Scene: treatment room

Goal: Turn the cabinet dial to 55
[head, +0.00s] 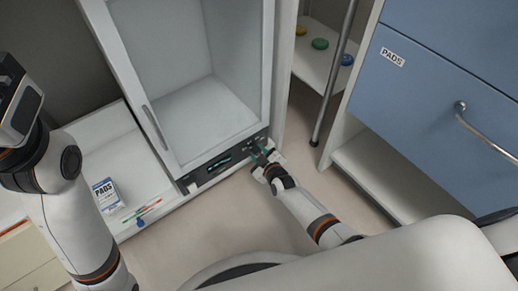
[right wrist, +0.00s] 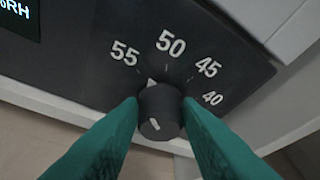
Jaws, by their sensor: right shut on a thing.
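The dial (right wrist: 160,108) is a black round knob on the cabinet's dark panel (right wrist: 75,62). White numbers 55, 50, 45 and 40 run around it from left to right. A white pointer mark at the dial's upper edge lies between 55 and 50. My right gripper (right wrist: 161,115) is shut on the dial, with one green finger on each side. In the head view the right gripper (head: 262,158) is at the right end of the panel under the glass-doored cabinet (head: 190,165). My left arm is at the left; its fingertips do not show.
A pads box (head: 107,195) and several coloured pens (head: 140,214) lie on the white surface left of the cabinet. A blue drawer unit (head: 430,75) with a metal handle stands at the right. A shelf (head: 318,65) with coloured round items is behind a metal pole (head: 335,75).

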